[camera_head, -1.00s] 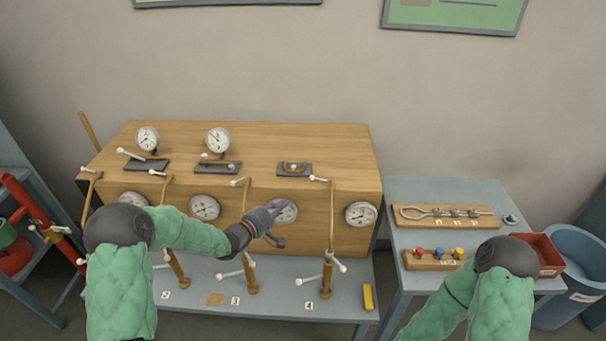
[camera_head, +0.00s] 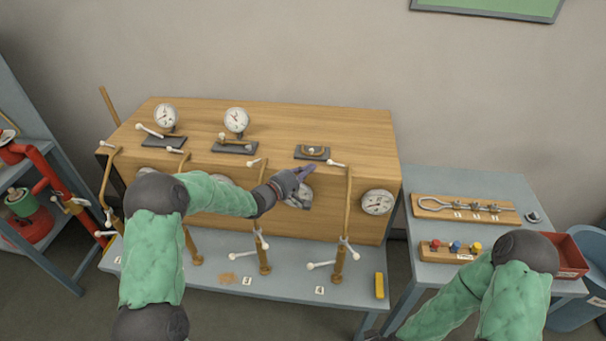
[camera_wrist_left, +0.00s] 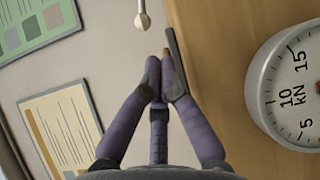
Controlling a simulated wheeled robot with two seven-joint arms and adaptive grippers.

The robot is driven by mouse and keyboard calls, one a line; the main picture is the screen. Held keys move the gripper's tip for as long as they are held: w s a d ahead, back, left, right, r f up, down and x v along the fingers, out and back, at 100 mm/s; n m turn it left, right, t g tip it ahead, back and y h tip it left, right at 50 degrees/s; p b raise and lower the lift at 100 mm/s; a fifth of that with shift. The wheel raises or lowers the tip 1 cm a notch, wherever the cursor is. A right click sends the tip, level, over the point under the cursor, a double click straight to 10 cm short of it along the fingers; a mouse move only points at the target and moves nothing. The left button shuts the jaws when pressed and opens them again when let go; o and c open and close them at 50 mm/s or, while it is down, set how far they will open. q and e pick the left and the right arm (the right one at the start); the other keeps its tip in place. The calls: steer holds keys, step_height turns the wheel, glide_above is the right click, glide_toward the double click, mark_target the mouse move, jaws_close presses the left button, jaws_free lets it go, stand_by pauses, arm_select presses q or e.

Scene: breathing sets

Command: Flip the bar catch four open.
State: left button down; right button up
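The brass post of station four (camera_head: 340,262), behind the label 4 (camera_head: 320,290), carries white-knobbed handles at its foot. A tall brass rod (camera_head: 348,205) rises from it to a white-knobbed lever (camera_head: 338,163) at the box's top edge. I cannot tell for sure which part is bar catch four. My left gripper (camera_head: 308,172) is in front of the box's upper edge, left of that rod and apart from it. Its purple fingers (camera_wrist_left: 162,68) come together at the tips. A white knob (camera_wrist_left: 142,20) shows just beyond them. My right gripper is out of view.
The wooden box (camera_head: 270,125) bears dark plates, one with a brass loop (camera_head: 312,152), and round gauges. A gauge (camera_head: 377,202) is right of the rod. A yellow block (camera_head: 380,285) lies at the bench's right end. A side table (camera_head: 470,185) stands right.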

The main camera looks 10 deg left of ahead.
mark_target(320, 168)
arm_select(q)
steer(key=shift+b+x, duration=0.35)
steer(key=shift+x, duration=2.35)
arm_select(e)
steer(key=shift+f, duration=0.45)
arm_select(q)
steer(key=shift+d, duration=0.15)
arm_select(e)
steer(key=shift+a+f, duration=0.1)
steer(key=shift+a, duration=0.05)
